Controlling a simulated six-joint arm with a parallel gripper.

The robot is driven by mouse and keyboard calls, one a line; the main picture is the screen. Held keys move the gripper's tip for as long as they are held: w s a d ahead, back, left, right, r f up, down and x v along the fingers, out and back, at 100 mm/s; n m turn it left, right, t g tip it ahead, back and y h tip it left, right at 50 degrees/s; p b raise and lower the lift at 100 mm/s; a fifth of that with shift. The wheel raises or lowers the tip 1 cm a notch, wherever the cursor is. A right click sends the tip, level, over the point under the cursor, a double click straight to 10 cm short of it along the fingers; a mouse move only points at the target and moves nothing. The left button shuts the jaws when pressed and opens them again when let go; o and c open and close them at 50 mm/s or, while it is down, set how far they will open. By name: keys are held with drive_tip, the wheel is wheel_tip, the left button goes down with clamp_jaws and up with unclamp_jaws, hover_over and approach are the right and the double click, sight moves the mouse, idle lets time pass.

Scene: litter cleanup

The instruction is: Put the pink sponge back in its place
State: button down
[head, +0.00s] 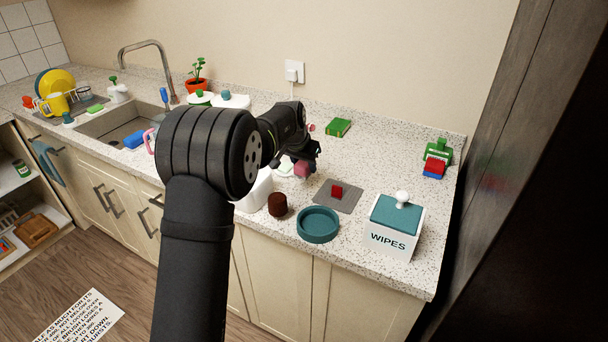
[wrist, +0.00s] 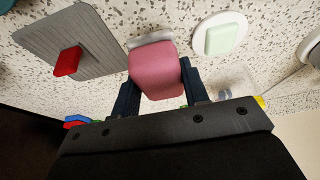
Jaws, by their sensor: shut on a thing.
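The pink sponge (head: 302,170) is in my gripper (head: 305,157), over the counter between a grey mat and a white dish. In the wrist view the pink sponge (wrist: 155,75) sits between the two dark fingers of my gripper (wrist: 158,88), which is shut on it. A pale grey-white strip (wrist: 150,39) shows at the far end of the sponge; I cannot tell whether they touch. The sponge's place is not clearly marked in either view.
The grey mat (head: 350,201) bears a red block (head: 337,191). A white round dish (wrist: 240,37) holds a pale green block (wrist: 220,40). A brown cup (head: 277,205), teal bowl (head: 318,225) and wipes box (head: 393,228) stand along the front.

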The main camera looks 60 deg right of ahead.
sight(304, 174)
drive_tip(key=shift+f, duration=2)
drive_tip(key=shift+f, duration=0.1)
drive_tip(key=c, duration=0.8)
unclamp_jaws()
drive_tip(key=v, duration=1.2)
